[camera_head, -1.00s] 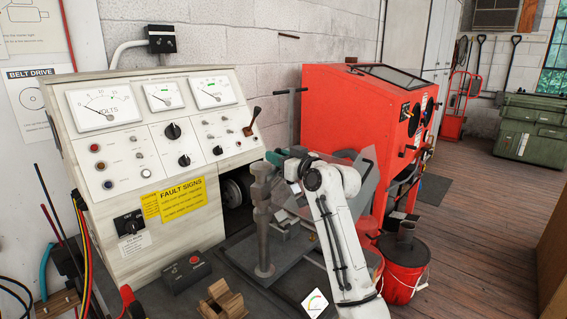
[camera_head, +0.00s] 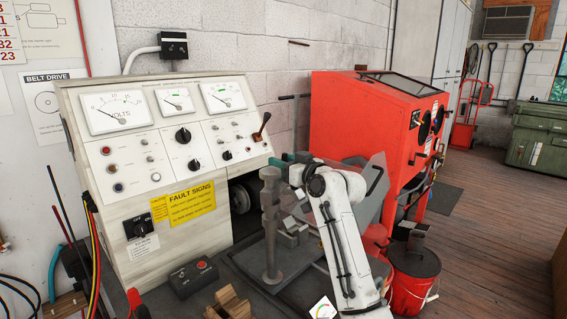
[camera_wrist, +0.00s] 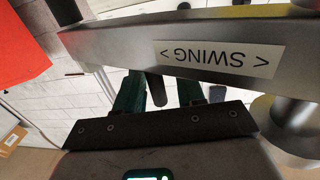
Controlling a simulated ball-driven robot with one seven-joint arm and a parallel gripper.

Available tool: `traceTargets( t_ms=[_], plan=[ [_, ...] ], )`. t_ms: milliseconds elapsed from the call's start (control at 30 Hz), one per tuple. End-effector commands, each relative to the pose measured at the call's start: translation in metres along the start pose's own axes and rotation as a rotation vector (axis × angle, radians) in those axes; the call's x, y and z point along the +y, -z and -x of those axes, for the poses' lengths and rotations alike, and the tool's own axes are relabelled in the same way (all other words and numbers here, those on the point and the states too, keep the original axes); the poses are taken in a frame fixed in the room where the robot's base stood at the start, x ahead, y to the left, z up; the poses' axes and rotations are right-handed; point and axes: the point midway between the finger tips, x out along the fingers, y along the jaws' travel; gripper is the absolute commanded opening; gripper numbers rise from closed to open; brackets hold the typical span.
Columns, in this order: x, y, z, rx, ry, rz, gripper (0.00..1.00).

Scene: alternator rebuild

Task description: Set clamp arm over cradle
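The clamp arm shows in the wrist view as a grey metal bar (camera_wrist: 205,52) labelled "SWING", running across the upper picture. A dark peg (camera_wrist: 157,88) shows just below the bar. My gripper (camera_wrist: 160,92) has dark green fingers on either side of this peg, with gaps visible, so it looks open. In the head view my gripper (camera_head: 290,160) is at the top of the grey clamp post (camera_head: 271,235), partly hidden by my wrist. Small grey blocks (camera_head: 292,232) behind the post may be the cradle; my arm and the post partly cover them.
The test bench panel (camera_head: 165,140) stands behind and left of the post. A black switch box (camera_head: 194,277) and a wooden block (camera_head: 229,303) lie in front. A red cabinet (camera_head: 350,115) and red bucket (camera_head: 413,275) stand to the right.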

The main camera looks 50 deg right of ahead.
Motion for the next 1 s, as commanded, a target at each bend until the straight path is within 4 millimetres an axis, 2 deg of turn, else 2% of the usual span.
traceTargets(
  t_ms=[267,367,700,833,1000],
  plan=[
    [0.002,-0.001,0.008,0.002,-0.003,0.000,0.38],
    [0.002,-0.002,0.021,0.003,-0.003,0.000,0.38],
    [0.000,-0.002,0.084,0.002,-0.002,0.000,0.38],
    [0.001,-0.001,0.100,0.001,-0.002,0.000,0.38],
    [0.000,-0.001,0.108,0.000,0.000,0.000,0.38]
  ],
)
